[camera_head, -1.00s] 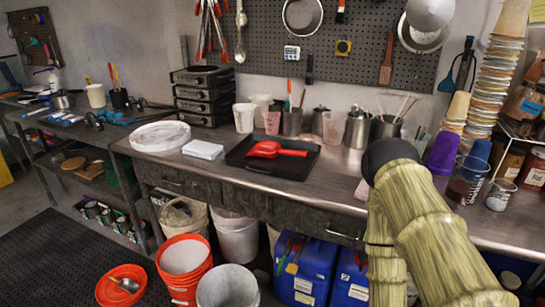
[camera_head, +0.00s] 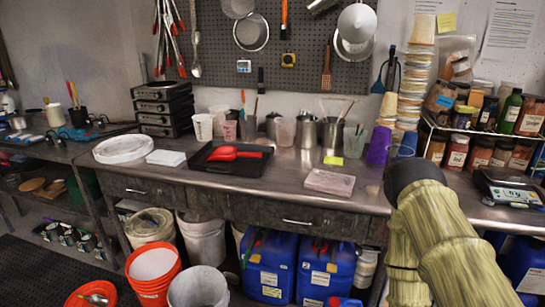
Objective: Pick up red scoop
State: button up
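The red scoop (camera_head: 233,153) lies in a black tray (camera_head: 197,163) on the metal workbench (camera_head: 280,180). Its bowl end points left and its handle points right. The whole scoop is visible and nothing touches it except the tray. My arm, in a yellow-green ribbed cover, reaches in at the lower right, to the right of the scoop and well apart from it. My gripper is not in the picture, so its opening cannot be seen.
Left of the tray are a white round lid (camera_head: 123,148) and a white block (camera_head: 166,158). Steel canisters (camera_head: 307,132) and cups stand behind. A pinkish slab (camera_head: 329,183) lies right on the bench. Orange buckets (camera_head: 153,272) and blue jugs (camera_head: 268,266) stand below.

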aim_at(223, 152)
jog(key=z, duration=0.8)
jog(key=i, duration=0.8)
jog(key=u, duration=1.95)
